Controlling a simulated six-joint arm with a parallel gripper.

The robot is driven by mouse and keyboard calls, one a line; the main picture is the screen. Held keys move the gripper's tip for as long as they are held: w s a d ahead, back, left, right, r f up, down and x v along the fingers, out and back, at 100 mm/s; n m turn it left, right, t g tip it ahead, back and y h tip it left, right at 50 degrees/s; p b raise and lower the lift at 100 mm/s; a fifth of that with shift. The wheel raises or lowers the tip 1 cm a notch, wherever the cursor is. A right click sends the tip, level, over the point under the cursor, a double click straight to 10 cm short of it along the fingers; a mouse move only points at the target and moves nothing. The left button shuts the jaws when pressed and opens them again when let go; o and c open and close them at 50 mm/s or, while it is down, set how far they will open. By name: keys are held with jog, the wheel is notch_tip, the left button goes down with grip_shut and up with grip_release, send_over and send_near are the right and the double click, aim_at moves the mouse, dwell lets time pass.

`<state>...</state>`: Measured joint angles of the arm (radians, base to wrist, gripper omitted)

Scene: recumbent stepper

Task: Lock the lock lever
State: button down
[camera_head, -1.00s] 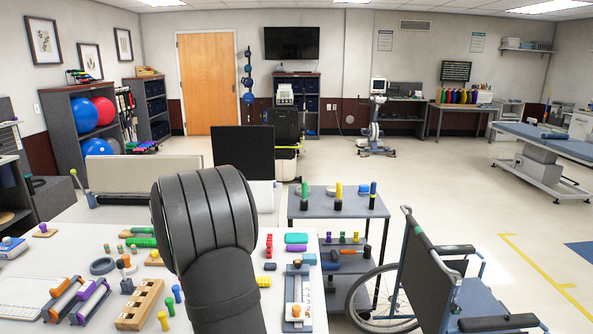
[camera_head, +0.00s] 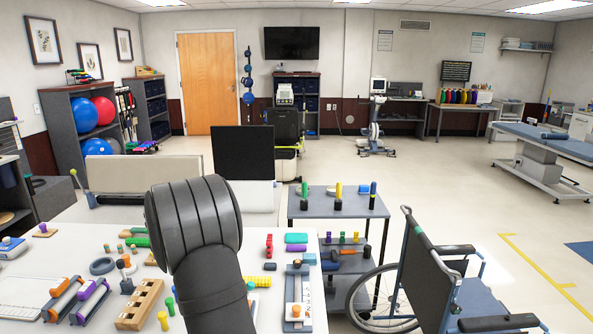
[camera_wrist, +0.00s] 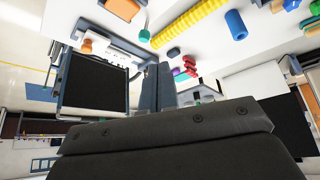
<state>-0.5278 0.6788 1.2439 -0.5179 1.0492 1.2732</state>
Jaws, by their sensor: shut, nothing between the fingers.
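I cannot tell for certain which part is the lock lever. A lever with a pale yellow knob (camera_head: 74,173) leans up and left beside a beige panel at the left. A blue-grey board with an orange knob (camera_head: 296,311) lies on the white table at the front. My dark arm rises between them in the head view and hides part of the table.
The white table (camera_head: 55,262) holds several small parts, including a wooden block with holes (camera_head: 140,305). A grey trolley (camera_head: 335,205) with upright pegs stands behind it. A wheelchair (camera_head: 445,285) is close at the right. Open floor lies beyond.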

jog(key=shift+a+r, duration=0.1)
jog(key=shift+r, duration=0.05)
jog(key=c, duration=1.3)
grip_release()
jog(key=shift+o, duration=0.7)
jog(key=shift+d, duration=0.25)
jog(key=w+d+f+n+g+y, duration=0.15)
jog(key=d+n+y, duration=0.45)
jog(key=d+n, duration=0.7)
jog(key=shift+m, duration=0.3)
jog(key=x, duration=1.1)
jog(key=w+x, duration=0.1)
jog(key=x, duration=0.5)
jog(key=shift+w+d+f, duration=0.1)
jog(key=shift+d+f, duration=0.1)
jog(key=c, duration=1)
